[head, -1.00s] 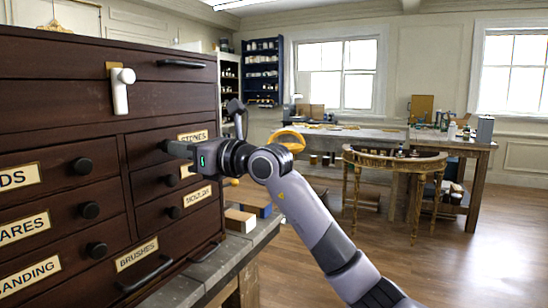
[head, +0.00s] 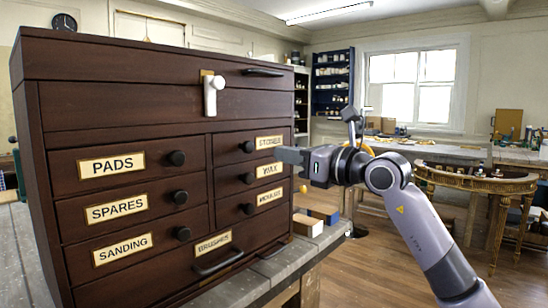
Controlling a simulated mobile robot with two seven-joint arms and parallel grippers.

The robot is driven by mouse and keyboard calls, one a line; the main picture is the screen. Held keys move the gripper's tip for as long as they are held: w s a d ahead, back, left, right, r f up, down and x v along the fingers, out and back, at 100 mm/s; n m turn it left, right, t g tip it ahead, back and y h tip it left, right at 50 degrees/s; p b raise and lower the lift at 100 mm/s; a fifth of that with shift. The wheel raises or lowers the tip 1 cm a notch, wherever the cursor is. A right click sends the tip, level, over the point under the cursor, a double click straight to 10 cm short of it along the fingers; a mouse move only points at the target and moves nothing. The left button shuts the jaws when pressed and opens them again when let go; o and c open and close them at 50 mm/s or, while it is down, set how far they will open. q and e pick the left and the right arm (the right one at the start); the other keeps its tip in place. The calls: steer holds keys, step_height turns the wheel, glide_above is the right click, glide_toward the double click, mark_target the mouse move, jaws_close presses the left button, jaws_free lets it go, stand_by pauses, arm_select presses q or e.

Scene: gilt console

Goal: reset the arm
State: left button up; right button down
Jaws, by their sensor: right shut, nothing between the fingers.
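My right arm comes in from the lower right, and its gripper (head: 282,155) is shut and empty. The gripper points left, in front of or beside the right edge of a dark wooden drawer chest (head: 120,100). I cannot tell whether it touches the chest. It partly covers the area by the STONES and WAX labels. The drawers I see look shut, including PADS (head: 112,167), SPARES (head: 116,208), SANDING (head: 122,249) and BRUSHES (head: 213,243). My left gripper is not in view.
The chest stands on a grey workbench (head: 245,285). Small boxes (head: 307,225) lie on it right of the chest. A gilt console table (head: 470,178) stands at the right, with a long bench behind. Wooden floor (head: 385,265) shows between.

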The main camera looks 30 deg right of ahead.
steer(key=b+v, duration=0.2)
steer(key=v, duration=0.4)
steer(key=s+a+f+m+y+p, duration=0.1)
steer(key=a+f+m+y+p, duration=0.15)
steer(key=a+f+m, duration=0.4)
steer(key=s+a+f+m+y+p, duration=0.1)
steer(key=a+f+m+y, duration=0.25)
steer(key=f, duration=0.55)
steer(key=s+d+f+m+h+p, duration=0.1)
steer(key=s+f+m+h, duration=0.25)
steer(key=f+m, duration=0.45)
steer(key=s+f+m+h+p, duration=0.1)
steer(key=s+f+m+h, duration=0.25)
steer(key=f+m, duration=0.4)
steer(key=s+d+f+m+h+p, duration=0.15)
steer(key=f+m+h, duration=0.25)
steer(key=f+m, duration=0.4)
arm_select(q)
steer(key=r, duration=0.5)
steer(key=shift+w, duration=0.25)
arm_select(e)
steer(key=s+a+f+m+g, duration=0.4)
steer(key=s+f+m+g, duration=0.1)
steer(key=s+f, duration=0.7)
steer(key=shift+s+f+g+h, duration=0.3)
steer(key=shift+s+f+g, duration=0.05)
steer(key=shift+s+g, duration=0.25)
steer(key=shift+a, duration=0.1)
